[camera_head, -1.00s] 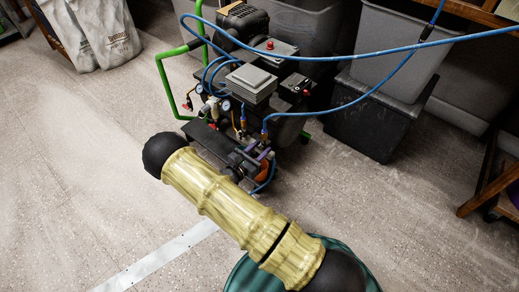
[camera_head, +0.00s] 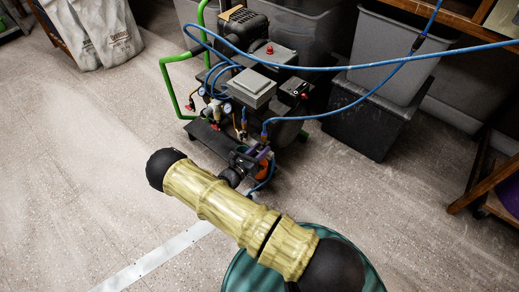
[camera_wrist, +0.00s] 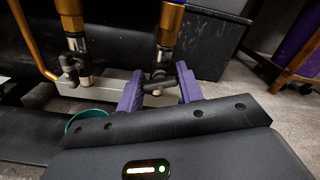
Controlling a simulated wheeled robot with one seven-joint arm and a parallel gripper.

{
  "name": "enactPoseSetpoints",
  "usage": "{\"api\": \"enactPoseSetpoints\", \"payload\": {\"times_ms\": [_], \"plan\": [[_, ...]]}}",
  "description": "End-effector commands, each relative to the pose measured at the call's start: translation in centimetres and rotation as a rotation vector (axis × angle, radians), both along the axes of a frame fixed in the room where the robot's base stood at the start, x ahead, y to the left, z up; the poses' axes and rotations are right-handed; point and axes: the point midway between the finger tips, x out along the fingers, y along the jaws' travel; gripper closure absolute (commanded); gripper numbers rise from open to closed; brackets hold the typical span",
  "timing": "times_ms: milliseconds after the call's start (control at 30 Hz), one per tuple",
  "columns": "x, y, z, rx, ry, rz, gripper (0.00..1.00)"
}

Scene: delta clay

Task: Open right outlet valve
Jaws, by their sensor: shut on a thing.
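The air compressor (camera_head: 252,88) stands on the floor with its outlet side toward me. In the wrist view, the right outlet valve (camera_wrist: 158,80) has a dark handle below a brass-coloured fitting (camera_wrist: 171,22). My gripper (camera_wrist: 160,72) has its purple fingers on either side of this handle and is shut on it. The left outlet valve (camera_wrist: 70,68) stands to the left, under its own brass-coloured fitting, clear of the fingers. In the head view, my gripper (camera_head: 258,152) is small at the compressor's lower front, and the valve handle cannot be made out there.
A blue hose (camera_head: 350,68) runs across above the compressor to the right. A green tube handle (camera_head: 168,82) rises at its left. Grey bins (camera_head: 405,55) stand behind at right, and a wooden frame (camera_head: 485,185) is at the right edge. The floor in front is open.

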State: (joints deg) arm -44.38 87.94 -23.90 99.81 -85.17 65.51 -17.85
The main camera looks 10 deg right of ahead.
Motion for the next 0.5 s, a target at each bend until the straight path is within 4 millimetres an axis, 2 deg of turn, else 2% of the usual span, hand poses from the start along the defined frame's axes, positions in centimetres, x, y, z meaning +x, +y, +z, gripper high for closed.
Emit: {"api": "enactPoseSetpoints", "payload": {"times_ms": [33, 100, 133, 500], "plan": [[0.03, 0.16, -0.09, 0.003, 0.001, 0.003, 0.58], [0.03, 0.14, -0.09, 0.003, 0.001, 0.003, 0.44], [0.02, 0.13, -0.08, 0.002, 0.0, 0.002, 0.42], [-0.23, 0.44, 0.05, 0.002, 0.0, 0.003, 0.42]]}}
